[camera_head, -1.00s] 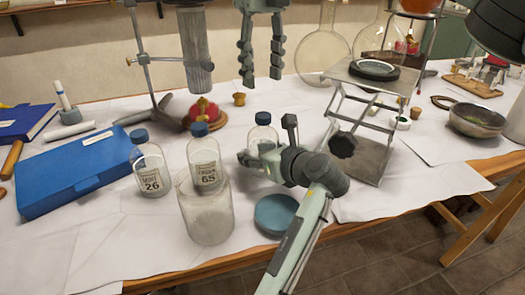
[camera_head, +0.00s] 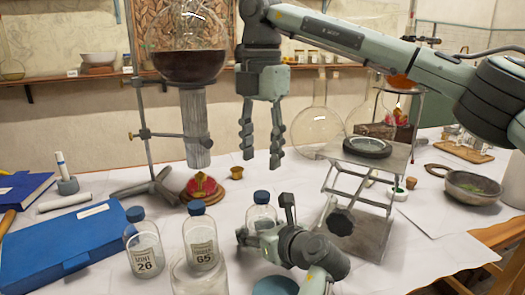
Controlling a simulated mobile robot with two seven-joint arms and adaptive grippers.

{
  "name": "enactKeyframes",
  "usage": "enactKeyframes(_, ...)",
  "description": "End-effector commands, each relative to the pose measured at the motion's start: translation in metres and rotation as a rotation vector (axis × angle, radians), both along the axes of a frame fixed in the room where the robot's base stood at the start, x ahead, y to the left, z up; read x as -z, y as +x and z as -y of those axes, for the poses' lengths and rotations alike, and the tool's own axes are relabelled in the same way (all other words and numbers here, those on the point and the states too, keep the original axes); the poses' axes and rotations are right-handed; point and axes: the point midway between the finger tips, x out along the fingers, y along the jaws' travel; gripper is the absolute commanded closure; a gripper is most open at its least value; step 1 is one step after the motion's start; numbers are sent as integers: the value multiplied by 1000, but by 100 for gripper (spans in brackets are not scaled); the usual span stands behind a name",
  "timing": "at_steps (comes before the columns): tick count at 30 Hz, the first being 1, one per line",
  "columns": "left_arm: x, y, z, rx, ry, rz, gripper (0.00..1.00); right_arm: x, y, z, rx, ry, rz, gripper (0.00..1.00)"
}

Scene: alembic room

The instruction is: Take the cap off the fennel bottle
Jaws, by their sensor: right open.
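Three clear bottles with blue caps stand in a row on the table. The left bottle (camera_head: 143,247) is labelled mint 26. The middle bottle (camera_head: 200,238) reads 65, its word too small to read surely. The third bottle (camera_head: 262,213) has its blue cap (camera_head: 261,197) on; its label is hidden behind my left gripper (camera_head: 262,238), so I cannot confirm the fennel bottle. The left gripper is low at this third bottle, a finger across its front; its grip is unclear. My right gripper (camera_head: 262,142) hangs above that bottle, pointing down, open and empty, apart from the cap.
A clear jar (camera_head: 198,280) stands in front of the middle bottle. A blue case (camera_head: 65,245) lies left, a metal lab jack (camera_head: 365,190) stands right. A flask (camera_head: 190,45) and stand are behind left. A small cork (camera_head: 236,172) lies behind the bottles.

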Motion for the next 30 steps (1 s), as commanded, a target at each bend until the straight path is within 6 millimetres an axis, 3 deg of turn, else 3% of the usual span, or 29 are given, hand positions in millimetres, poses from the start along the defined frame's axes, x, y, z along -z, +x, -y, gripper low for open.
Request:
enactKeyframes(6, -2, 0, 0, 0, 0, 4, 100, 0, -2, 2, 510, 9, -1, 56)
enactKeyframes(12, -2, 0, 0, 0, 0, 4, 100, 0, -3, 2, 830, 15, -3, 56)
enactKeyframes(20, -2, 0, 0, 0, 0, 4, 100, 9, -3, 2, 958, 16, -5, 56)
enactKeyframes(30, -2, 0, 0, 0, 0, 4, 100, 60, -3, 2, 957, 16, -4, 56)
